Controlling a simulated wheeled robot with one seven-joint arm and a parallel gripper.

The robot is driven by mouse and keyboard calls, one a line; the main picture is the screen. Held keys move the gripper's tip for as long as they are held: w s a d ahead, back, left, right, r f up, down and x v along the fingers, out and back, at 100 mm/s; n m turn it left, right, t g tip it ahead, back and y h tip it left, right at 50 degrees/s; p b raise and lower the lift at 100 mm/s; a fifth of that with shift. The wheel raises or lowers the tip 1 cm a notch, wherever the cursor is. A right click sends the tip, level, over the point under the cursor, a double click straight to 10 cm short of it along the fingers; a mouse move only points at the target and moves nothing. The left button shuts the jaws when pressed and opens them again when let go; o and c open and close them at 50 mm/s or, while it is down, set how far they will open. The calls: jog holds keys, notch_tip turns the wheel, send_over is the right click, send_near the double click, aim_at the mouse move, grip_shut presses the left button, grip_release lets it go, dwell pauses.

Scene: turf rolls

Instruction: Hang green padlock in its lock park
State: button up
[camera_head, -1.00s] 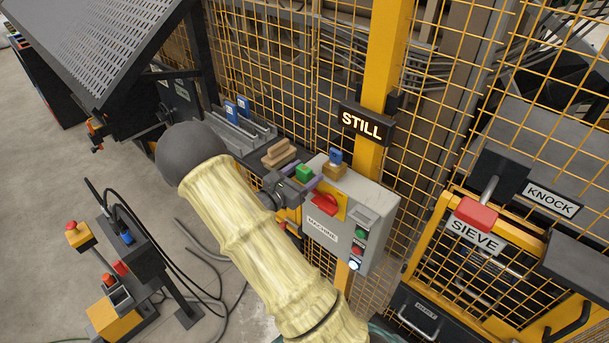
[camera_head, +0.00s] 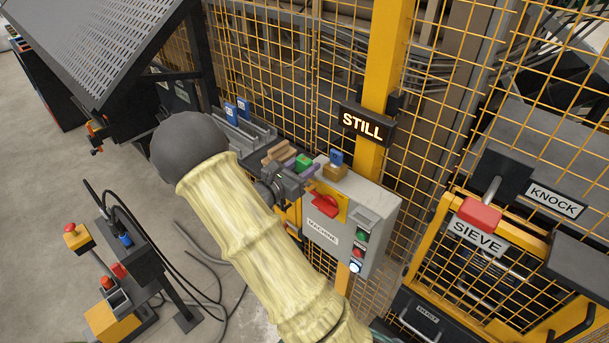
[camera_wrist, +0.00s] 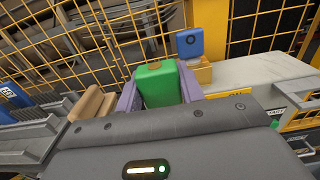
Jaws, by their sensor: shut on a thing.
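The green padlock (camera_head: 303,162) is held between the purple fingers of my gripper (camera_head: 302,167), just left of the grey machine box's top. In the wrist view the green padlock (camera_wrist: 159,84) stands between the two fingers of my gripper (camera_wrist: 160,92), with a brown round spot on its top. Its shackle is not clearly visible. A blue padlock (camera_head: 336,157) sits on a tan block (camera_head: 335,171) on top of the machine box; it also shows in the wrist view (camera_wrist: 190,42). I cannot tell which spot is the green padlock's lock park.
The grey machine box (camera_head: 345,215) has a red switch (camera_head: 325,204) and buttons on its front. Wooden blocks (camera_head: 278,152) and a grey rail rack (camera_head: 240,133) with blue tags stand left of the gripper. Yellow mesh fencing (camera_head: 285,60) rises behind.

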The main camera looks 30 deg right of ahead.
notch_tip(320, 180, up, 7)
jog(key=shift+f+b, duration=0.2)
jog(key=shift+b, duration=0.5)
